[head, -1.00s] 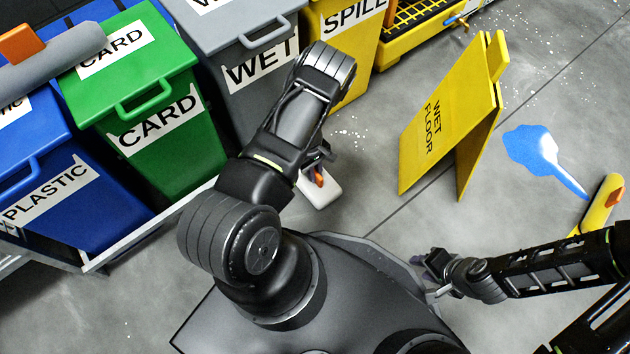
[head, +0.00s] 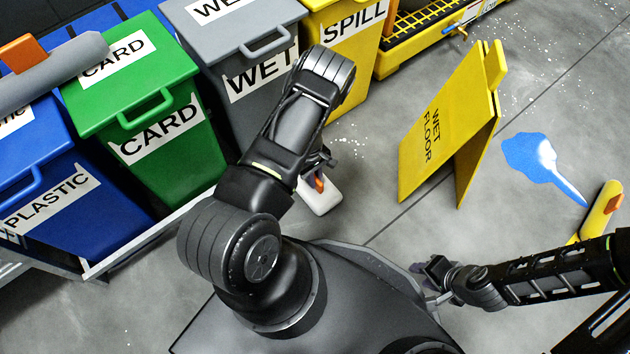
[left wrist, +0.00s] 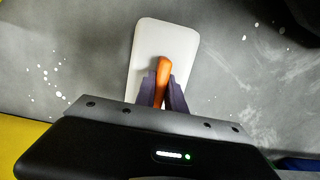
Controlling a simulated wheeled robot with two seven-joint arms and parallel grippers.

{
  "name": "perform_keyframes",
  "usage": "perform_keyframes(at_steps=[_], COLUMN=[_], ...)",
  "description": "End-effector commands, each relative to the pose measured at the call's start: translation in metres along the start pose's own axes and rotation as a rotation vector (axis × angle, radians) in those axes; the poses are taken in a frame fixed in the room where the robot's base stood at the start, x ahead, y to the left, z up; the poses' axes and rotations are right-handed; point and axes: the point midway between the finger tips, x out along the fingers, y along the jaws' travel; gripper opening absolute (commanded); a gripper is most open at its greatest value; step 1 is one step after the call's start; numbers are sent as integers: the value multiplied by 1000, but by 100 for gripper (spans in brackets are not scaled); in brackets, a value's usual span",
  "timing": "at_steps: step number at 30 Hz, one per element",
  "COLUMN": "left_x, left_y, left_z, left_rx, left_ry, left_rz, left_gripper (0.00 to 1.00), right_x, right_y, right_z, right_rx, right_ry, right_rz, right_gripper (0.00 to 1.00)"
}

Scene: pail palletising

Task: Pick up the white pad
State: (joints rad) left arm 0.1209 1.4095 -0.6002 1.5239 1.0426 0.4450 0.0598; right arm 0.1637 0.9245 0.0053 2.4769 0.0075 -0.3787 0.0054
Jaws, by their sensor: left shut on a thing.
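The white pad (head: 323,199) is a flat rounded rectangle with an orange grip on top. It appears to lie on the grey floor below my left forearm; whether it touches the floor is hard to tell. In the left wrist view the pad (left wrist: 163,38) is ahead of my left gripper (left wrist: 162,92), whose two purple fingers are shut on the orange grip (left wrist: 163,70) from both sides. In the head view my left gripper (head: 318,180) is partly hidden by its arm. My right gripper (head: 432,270) is apart at the lower right, its fingers too small to read.
Green card (head: 140,85), blue plastic (head: 60,190), grey wet (head: 230,40) and yellow spill (head: 350,50) bins stand on the left and back. A yellow wet floor sign (head: 440,130) stands right, near a blue-and-white spill (head: 535,160). Open floor lies between.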

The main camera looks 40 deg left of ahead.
Motion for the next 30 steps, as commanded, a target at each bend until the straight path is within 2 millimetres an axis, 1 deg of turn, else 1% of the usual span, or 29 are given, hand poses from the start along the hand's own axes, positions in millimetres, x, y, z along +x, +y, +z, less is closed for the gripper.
perform_keyframes(at_steps=[1, 6, 9, 12, 16, 30], left_x=[-13, -47, -65, -78, -84, -84], left_y=[1, 1, 0, 0, 0, 0], left_z=[2, 6, 9, 11, 12, 12], left_rx=[-1, -2, -2, -1, -1, -1], left_ry=[1, 1, 0, 0, 0, 0], left_rz=[2, 3, 2, 1, 0, 0], left_gripper=[0, 0, 0, 0, 0, 0], right_x=[-8, -22, -29, -33, -34, -33], right_y=[-2, -7, -9, -11, -12, -12], right_z=[0, 2, 3, 4, 5, 5], right_rx=[0, -1, -2, -3, -5, -5], right_ry=[-2, -10, -14, -17, -20, -20], right_rz=[0, 0, 0, -2, -3, -3], right_gripper=[36, 36, 36, 36, 36, 36])
